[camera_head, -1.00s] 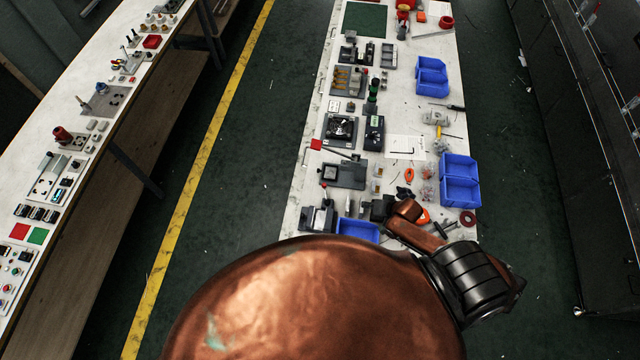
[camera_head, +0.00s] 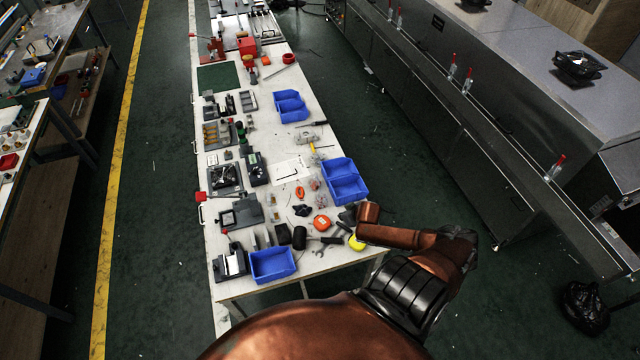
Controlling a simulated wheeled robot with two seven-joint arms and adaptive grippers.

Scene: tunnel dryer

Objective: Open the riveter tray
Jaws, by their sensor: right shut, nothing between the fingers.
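No tray can be told for certain as the riveter tray at this size. A grey bench device (camera_head: 240,213) with a red-knobbed lever (camera_head: 201,197) sits near the left edge of the long white table. A thin handle (camera_head: 200,214) shows at the table's left edge beside it. A second grey device (camera_head: 232,262) stands at the near left corner. My right gripper (camera_head: 349,214) is small, dark and partly hidden by my copper wrist, above the table's right edge. It is shut and empty, well right of these devices. My left gripper is not in view.
Blue bins stand at the near end (camera_head: 272,264), right edge (camera_head: 344,181) and farther back (camera_head: 290,106). An orange tape measure (camera_head: 321,224), wrench and other tools lie near my right gripper. A steel machine (camera_head: 480,130) runs along the right; the aisle between is clear.

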